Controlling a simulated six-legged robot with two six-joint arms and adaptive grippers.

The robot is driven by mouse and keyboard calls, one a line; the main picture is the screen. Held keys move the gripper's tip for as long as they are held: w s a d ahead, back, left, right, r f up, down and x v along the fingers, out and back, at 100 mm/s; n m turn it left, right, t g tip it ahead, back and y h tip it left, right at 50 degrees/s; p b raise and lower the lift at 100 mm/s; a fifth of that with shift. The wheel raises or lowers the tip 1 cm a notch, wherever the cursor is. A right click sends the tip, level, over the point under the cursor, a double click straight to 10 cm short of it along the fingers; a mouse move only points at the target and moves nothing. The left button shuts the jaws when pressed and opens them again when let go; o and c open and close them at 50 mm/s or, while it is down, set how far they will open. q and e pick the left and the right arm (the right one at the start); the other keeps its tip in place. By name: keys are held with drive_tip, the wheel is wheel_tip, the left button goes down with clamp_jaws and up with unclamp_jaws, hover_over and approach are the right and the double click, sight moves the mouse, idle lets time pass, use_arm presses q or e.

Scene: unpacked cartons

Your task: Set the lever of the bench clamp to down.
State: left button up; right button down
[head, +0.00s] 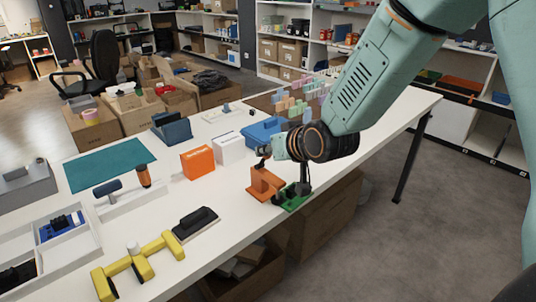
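An orange-brown clamp-like piece (265,184) stands on the table near its front edge, and I take it to be the bench clamp. A green base (291,197) lies beside it on the right, and I cannot tell if the two are joined. A thin dark upright part (304,178) rises from the green base; I cannot tell whether it is the lever. My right gripper (264,154) comes in from the right, at the top of the orange-brown piece. My wrist partly covers this spot, so contact and finger opening are unclear. My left gripper is not in view.
An orange box (198,163), a white box (229,148) and a blue container (262,132) stand behind the clamp. A black brush-like block (195,224) and a yellow bracket (138,262) lie left of it. Open cartons (255,278) are below the table.

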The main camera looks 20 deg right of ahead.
drive_tip(key=shift+s+f, duration=0.3)
drive_tip(key=shift+f, duration=0.05)
idle(0.3)
drive_tip(key=c, duration=1.5)
unclamp_jaws()
drive_tip(key=o, duration=0.3)
drive_tip(key=shift+w+r, duration=0.1)
drive_tip(key=shift+r, duration=0.1)
drive_tip(key=shift+o, duration=0.2)
drive_tip(key=v, duration=1.2)
drive_tip(key=shift+f, duration=0.2)
